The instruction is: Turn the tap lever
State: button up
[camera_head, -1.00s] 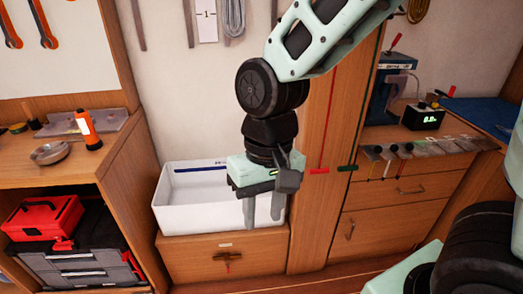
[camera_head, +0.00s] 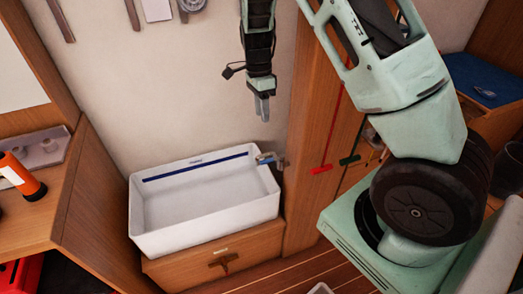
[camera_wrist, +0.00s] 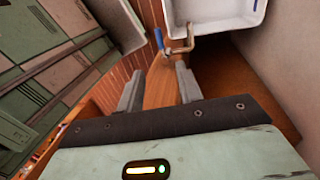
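The tap (camera_head: 281,162) is at the right rim of the white sink in the head view, with a short blue lever (camera_head: 265,157). In the wrist view the metal tap (camera_wrist: 181,48) shows top centre beside the sink, and its blue lever (camera_wrist: 159,38) points away to the upper left. My gripper (camera_head: 262,108) hangs pointing down, above the tap in the head view and apart from it. In the wrist view my gripper's two fingers (camera_wrist: 158,88) are spread with nothing between them. The tap's base is partly hidden.
The white sink (camera_head: 135,215) is empty and stands on a wooden cabinet (camera_head: 185,272). A wooden panel (camera_head: 303,170) with red and green lines hanging on it stands right of the tap.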

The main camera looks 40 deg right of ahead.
aim_at(272, 160)
jog(key=s+f, duration=0.1)
jog(key=f, duration=0.4)
jog(key=s+f+p, duration=0.1)
jog(key=f, duration=0.4)
jog(key=s+a+f, duration=0.1)
jog(key=f, duration=0.4)
jog(key=shift+s+f, duration=0.1)
jog(key=shift+f, duration=0.3)
grip_shut()
